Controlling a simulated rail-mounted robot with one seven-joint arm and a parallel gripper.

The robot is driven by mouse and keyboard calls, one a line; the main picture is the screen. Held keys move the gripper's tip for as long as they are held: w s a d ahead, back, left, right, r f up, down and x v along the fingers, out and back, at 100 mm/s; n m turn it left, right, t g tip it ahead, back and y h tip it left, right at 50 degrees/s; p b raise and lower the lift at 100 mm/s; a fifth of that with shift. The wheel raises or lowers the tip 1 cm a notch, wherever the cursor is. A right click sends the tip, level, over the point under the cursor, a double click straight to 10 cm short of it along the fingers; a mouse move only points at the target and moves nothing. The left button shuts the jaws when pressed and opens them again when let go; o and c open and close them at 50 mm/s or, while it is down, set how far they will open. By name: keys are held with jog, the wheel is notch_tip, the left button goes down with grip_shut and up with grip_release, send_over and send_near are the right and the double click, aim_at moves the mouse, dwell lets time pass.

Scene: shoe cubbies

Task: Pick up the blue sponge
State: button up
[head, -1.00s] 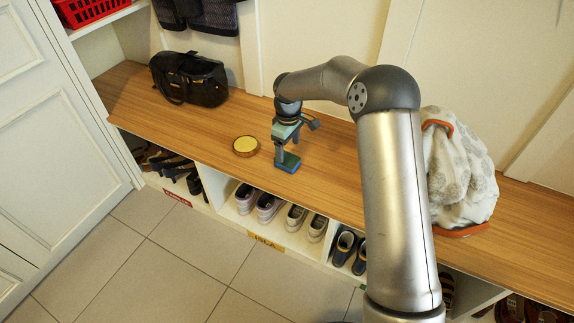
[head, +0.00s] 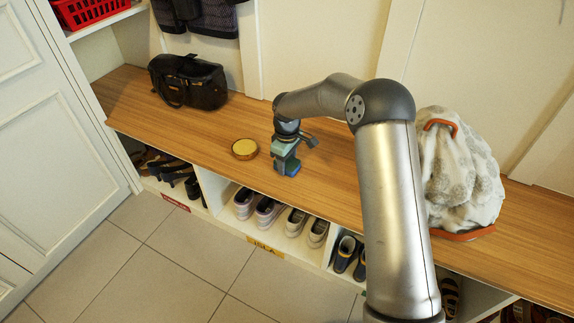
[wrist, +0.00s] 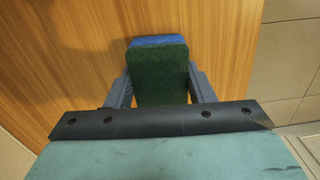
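The blue sponge (head: 293,170) lies on the wooden bench top, mostly hidden under my gripper in the head view. In the wrist view the sponge (wrist: 160,75) shows a dark green top face and a blue far edge. My gripper (head: 288,168) is low over it, pointing down. In the wrist view my gripper's fingers (wrist: 159,82) stand on the left and right sides of the sponge, very close to it. They look open around it; firm contact is not visible.
A round yellow-topped tin (head: 244,148) sits just left of my gripper. A black handbag (head: 188,80) stands farther left, and a patterned bag with orange trim (head: 458,175) stands right. Shoes fill the cubbies below the bench's front edge.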

aim_at(287, 161)
jog(key=shift+r, duration=0.45)
notch_tip(287, 161, up, 2)
jog(key=shift+r+p, duration=0.2)
jog(key=shift+p, duration=0.4)
jog(key=s+d+r+p, duration=0.3)
jog(key=s+r, duration=0.6)
jog(key=s, duration=0.4)
jog(key=shift+s+d+r+p, duration=0.15)
jog(key=shift+s+r+p, duration=0.2)
jog(key=shift+p, duration=0.4)
